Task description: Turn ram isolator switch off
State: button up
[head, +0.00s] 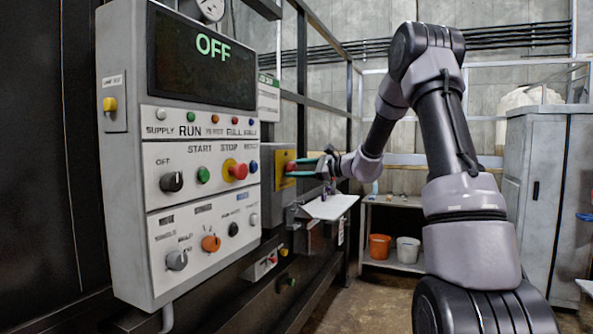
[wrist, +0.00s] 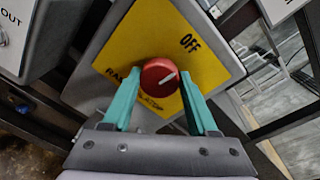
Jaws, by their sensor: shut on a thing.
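The ram isolator switch is a round red knob (wrist: 156,76) with a white pointer line, on a yellow plate (wrist: 125,52) in the wrist view. The pointer points right and slightly up, below the direct line to the OFF mark (wrist: 189,42). Lettering under the knob is partly hidden. My gripper (wrist: 159,78) has its teal fingers on both sides of the knob and is shut on it. In the head view my gripper (head: 308,167) reaches left to the yellow plate (head: 280,160) on a grey box beyond the control panel; the knob is mostly hidden there.
The large control panel (head: 130,200) stands at left, its screen (head: 200,58) reading OFF. A white tray-like plate (head: 330,207) sits just below my gripper. Dark frame bars run behind. An orange bucket (head: 380,246), a white bucket (head: 408,249) and a grey cabinet (head: 540,190) stand farther back.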

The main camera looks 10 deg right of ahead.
jog(key=shift+n, duration=0.5)
dwell(0.3)
jog(key=o, duration=1.4)
jog(key=v, duration=1)
jog(key=shift+s+d, duration=0.25)
jog(key=shift+s, duration=0.1)
